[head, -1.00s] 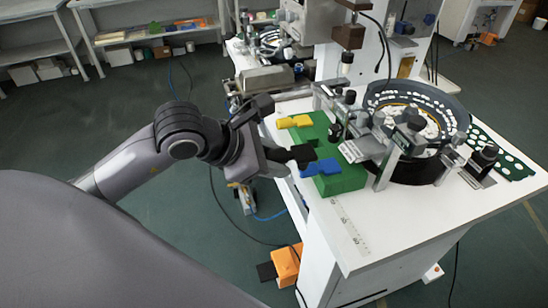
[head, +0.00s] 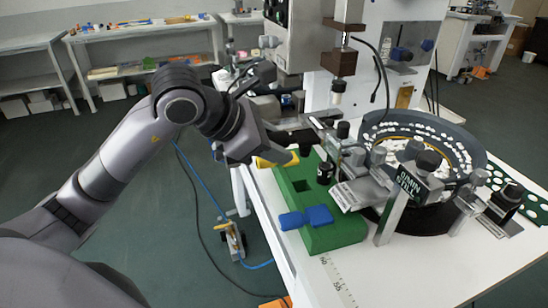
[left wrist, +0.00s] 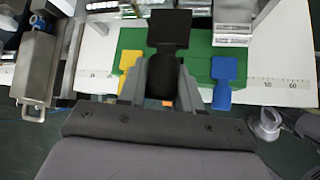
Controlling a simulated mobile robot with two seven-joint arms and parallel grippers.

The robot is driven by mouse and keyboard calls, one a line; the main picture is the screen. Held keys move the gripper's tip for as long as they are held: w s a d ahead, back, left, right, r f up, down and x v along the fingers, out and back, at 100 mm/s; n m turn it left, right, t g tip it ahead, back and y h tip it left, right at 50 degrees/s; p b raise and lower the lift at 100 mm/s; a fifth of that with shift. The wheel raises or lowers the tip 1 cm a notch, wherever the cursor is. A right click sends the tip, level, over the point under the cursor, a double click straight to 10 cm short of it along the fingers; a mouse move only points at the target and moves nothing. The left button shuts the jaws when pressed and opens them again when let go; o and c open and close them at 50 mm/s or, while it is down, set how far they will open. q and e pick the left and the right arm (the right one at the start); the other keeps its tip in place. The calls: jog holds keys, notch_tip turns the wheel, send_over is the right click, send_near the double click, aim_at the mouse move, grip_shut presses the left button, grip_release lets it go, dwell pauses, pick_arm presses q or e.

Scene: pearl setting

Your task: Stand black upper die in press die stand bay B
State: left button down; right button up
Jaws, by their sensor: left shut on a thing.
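My left gripper (head: 274,142) is shut on the black upper die (left wrist: 169,28). In the left wrist view, the die's rounded end sits between the fingers (left wrist: 161,82) and its square plate points away from me. The green press die stand (head: 335,237) is on the white table. The gripper and die are over its far part, near the yellow die (head: 272,161). A blue die (head: 307,216) sits at the stand's near end. A square opening (head: 300,186) shows empty between yellow and blue. Bay letters cannot be read.
A round bowl feeder (head: 425,145) with metal brackets (head: 393,210) stands right of the stand. A small black knob (head: 325,172) is beside the stand. The press column (head: 340,62) rises behind. The table's front strip with a ruler (head: 338,283) is clear.

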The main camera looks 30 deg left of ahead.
jog(key=shift+w+r, duration=0.15)
jog(key=shift+w, duration=0.05)
pick_arm(q)
jog(key=shift+b, duration=0.3)
jog(key=shift+f+b, duration=0.55)
jog(key=shift+f, duration=0.05)
notch_tip(320, 180, down, 5)
jog(key=b, duration=0.4)
jog(key=shift+r, duration=0.2)
pick_arm(e)
jog(key=f, duration=0.3)
jog(key=a+f, duration=0.1)
jog(key=shift+w+a+f, duration=0.1)
jog(key=shift+w+f, duration=0.05)
jog(key=shift+w, duration=0.1)
jog(key=shift+w, duration=0.1)
pick_arm(q)
jog(key=shift+b, duration=0.8)
pick_arm(e)
jog(key=shift+f, duration=0.45)
